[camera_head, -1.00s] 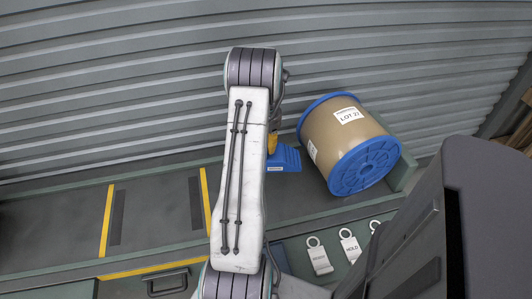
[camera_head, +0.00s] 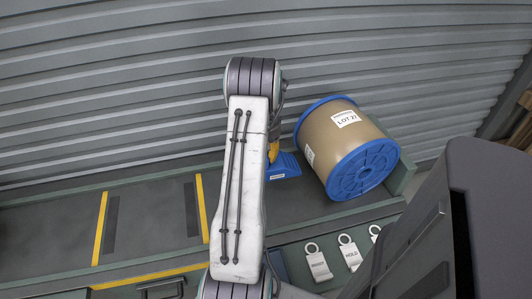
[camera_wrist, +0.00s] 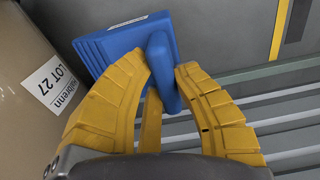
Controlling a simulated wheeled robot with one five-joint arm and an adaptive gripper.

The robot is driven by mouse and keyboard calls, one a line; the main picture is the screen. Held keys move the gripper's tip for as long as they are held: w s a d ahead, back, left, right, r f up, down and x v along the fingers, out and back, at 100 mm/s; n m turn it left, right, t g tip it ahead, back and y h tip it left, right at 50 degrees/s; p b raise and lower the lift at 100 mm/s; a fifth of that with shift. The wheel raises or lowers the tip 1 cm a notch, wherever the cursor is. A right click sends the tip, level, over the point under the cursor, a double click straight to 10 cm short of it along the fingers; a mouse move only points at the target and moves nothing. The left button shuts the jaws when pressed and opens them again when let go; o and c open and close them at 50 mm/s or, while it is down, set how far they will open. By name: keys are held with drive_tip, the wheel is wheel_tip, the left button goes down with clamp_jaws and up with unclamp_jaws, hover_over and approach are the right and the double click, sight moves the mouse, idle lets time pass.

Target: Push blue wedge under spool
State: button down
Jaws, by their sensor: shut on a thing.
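The blue wedge (camera_head: 284,166) lies on the bench just left of the spool in the head view, and its body shows in the wrist view (camera_wrist: 112,42). The spool (camera_head: 340,138) is brown with blue flanges and a "LOT 27" label, lying on its side; its brown side also shows at the left of the wrist view (camera_wrist: 22,45). My gripper (camera_wrist: 164,80) has yellow fingers shut on the wedge's upright blue grip. In the head view my arm partly hides the gripper (camera_head: 273,152). I cannot tell whether the wedge touches the spool.
A green end stop (camera_head: 402,174) stands right of the spool. Hang tags (camera_head: 318,263) lie at the front edge. Yellow stripes (camera_head: 201,208) mark the clear bench at left. A corrugated wall (camera_head: 120,80) rises behind.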

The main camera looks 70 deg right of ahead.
drive_tip(key=shift+f+b, duration=2.85)
drive_tip(key=shift+f, duration=1.6)
drive_tip(key=shift+f, duration=0.35)
drive_tip(key=c, duration=1.1)
unclamp_jaws()
drive_tip(key=shift+o, duration=0.2)
wheel_tip(320, 180, up, 12)
